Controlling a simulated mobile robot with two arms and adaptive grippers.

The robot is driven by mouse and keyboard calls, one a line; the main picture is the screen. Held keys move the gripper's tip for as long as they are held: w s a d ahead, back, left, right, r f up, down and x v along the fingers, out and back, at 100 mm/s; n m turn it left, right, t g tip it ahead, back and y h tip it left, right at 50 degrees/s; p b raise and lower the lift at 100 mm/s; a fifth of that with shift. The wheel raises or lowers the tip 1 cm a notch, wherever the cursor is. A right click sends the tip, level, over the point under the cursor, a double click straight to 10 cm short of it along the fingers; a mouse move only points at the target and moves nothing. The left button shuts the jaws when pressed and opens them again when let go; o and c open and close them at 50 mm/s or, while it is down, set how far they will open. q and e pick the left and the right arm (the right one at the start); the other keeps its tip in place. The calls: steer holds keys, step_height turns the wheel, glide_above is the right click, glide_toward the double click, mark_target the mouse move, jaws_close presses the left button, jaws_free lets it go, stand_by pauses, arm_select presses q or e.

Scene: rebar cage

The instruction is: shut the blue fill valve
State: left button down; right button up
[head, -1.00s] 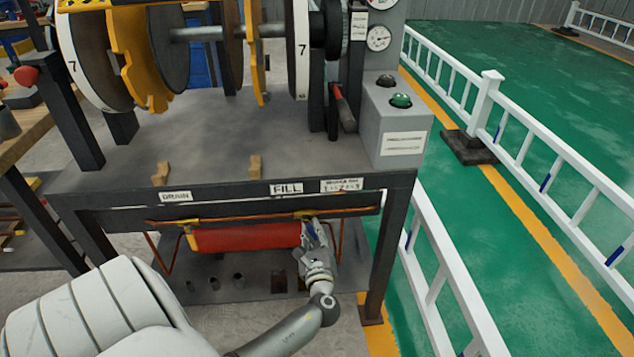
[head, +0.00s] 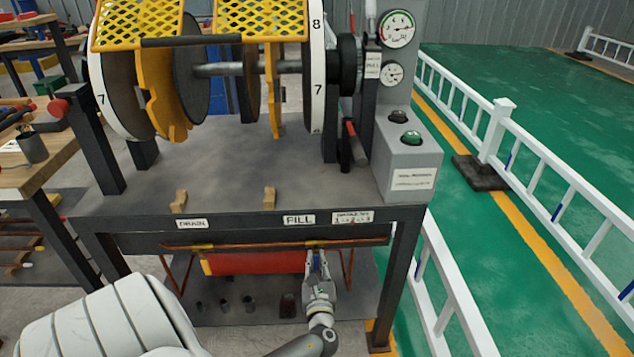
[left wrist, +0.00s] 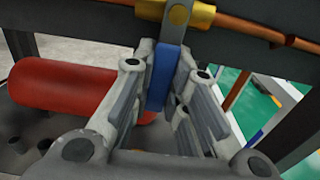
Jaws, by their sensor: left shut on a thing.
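The blue fill valve handle (left wrist: 161,78) hangs down from a yellow valve body (left wrist: 188,14) on a copper pipe in the left wrist view. My left gripper (left wrist: 160,100) has its fingers on both sides of the handle and is shut on it. In the head view, my left gripper (head: 318,268) is under the bench edge, below and slightly right of the FILL label (head: 299,219); its fingers largely hide the handle there. The handle points downward, across the pipe. My right gripper is not in view.
A red cylinder (head: 255,263) lies under the bench, left of my left gripper; it also shows in the left wrist view (left wrist: 70,90). The copper pipe (head: 265,245) runs along the bench's underside. A dark bench leg (head: 397,280) stands to the right, with white railing beyond.

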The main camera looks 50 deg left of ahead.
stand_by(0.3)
arm_select(q)
steer(key=c, duration=1.4)
jaws_free()
steer(key=v, duration=1.2)
steer(key=shift+s, duration=0.1)
steer(key=shift+a, duration=0.1)
